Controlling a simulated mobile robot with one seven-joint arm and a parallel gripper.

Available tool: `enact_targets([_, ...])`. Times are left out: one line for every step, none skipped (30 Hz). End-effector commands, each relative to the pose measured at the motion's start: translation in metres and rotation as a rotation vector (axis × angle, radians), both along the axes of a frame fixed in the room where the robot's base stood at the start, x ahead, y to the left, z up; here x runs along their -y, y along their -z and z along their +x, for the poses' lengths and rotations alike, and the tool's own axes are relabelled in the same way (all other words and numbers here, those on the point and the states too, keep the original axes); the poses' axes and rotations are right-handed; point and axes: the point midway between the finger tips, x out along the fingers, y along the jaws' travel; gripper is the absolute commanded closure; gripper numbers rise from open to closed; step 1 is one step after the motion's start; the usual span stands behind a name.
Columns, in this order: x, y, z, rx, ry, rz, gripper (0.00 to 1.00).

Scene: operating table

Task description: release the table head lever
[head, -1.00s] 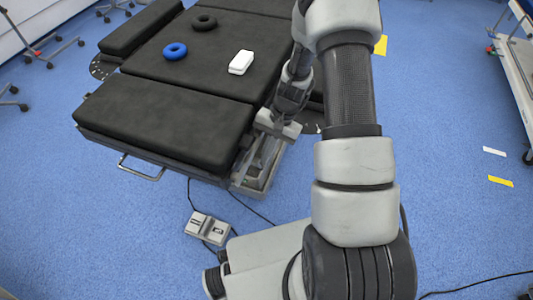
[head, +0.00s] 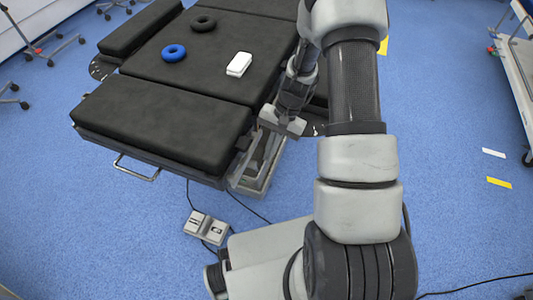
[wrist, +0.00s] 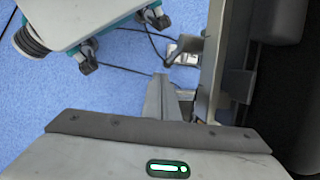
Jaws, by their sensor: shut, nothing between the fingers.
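The operating table (head: 165,115) has a black padded end section nearest me, with a metal rail along its edge. My gripper (head: 281,123) is beside the table's right edge, close to the corner of that section. In the wrist view its narrow grey fingers (wrist: 161,84) are together, with nothing between them. The table's metal side rail (wrist: 211,65) runs just right of the fingers. A short dark handle-like part (wrist: 188,46) sticks out left from the rail, beyond the fingertips; it may be the head lever. The fingers look apart from it. In the head view the lever cannot be made out.
A blue ring (head: 174,53), a dark ring (head: 203,23) and a white box (head: 239,64) lie on the table pads. A grey foot pedal (head: 206,228) with cables is on the floor. Open blue floor lies in front of the table.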

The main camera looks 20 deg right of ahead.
Motion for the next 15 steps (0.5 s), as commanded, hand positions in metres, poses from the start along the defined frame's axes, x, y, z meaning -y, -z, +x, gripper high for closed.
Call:
enact_targets([0.005, -0.003, 0.001, 0.000, 0.000, -0.001, 1.00])
enact_targets([0.007, -0.016, 0.003, 0.004, -0.001, -0.001, 1.00])
enact_targets([0.011, -0.027, 0.005, 0.006, 0.001, -0.003, 1.00])
enact_targets([0.013, -0.034, 0.006, 0.005, 0.000, -0.003, 1.00])
enact_targets([0.016, -0.041, 0.007, 0.007, 0.001, -0.003, 1.00])
enact_targets([0.019, -0.049, 0.007, 0.006, 0.002, -0.004, 1.00])
enact_targets([0.021, -0.055, 0.008, 0.005, 0.001, -0.003, 1.00])
enact_targets([0.023, -0.061, 0.009, 0.005, 0.001, -0.004, 1.00])
enact_targets([0.025, -0.068, 0.009, 0.005, 0.001, -0.004, 1.00])
enact_targets([0.027, -0.072, 0.010, 0.004, 0.002, -0.004, 1.00])
enact_targets([0.029, -0.076, 0.010, 0.005, 0.002, -0.004, 1.00])
enact_targets([0.031, -0.082, 0.011, 0.004, 0.002, -0.004, 1.00])
enact_targets([0.032, -0.085, 0.011, 0.004, 0.002, -0.004, 1.00])
enact_targets([0.033, -0.088, 0.012, 0.004, 0.002, -0.004, 1.00])
enact_targets([0.034, -0.091, 0.012, 0.004, 0.002, -0.004, 1.00])
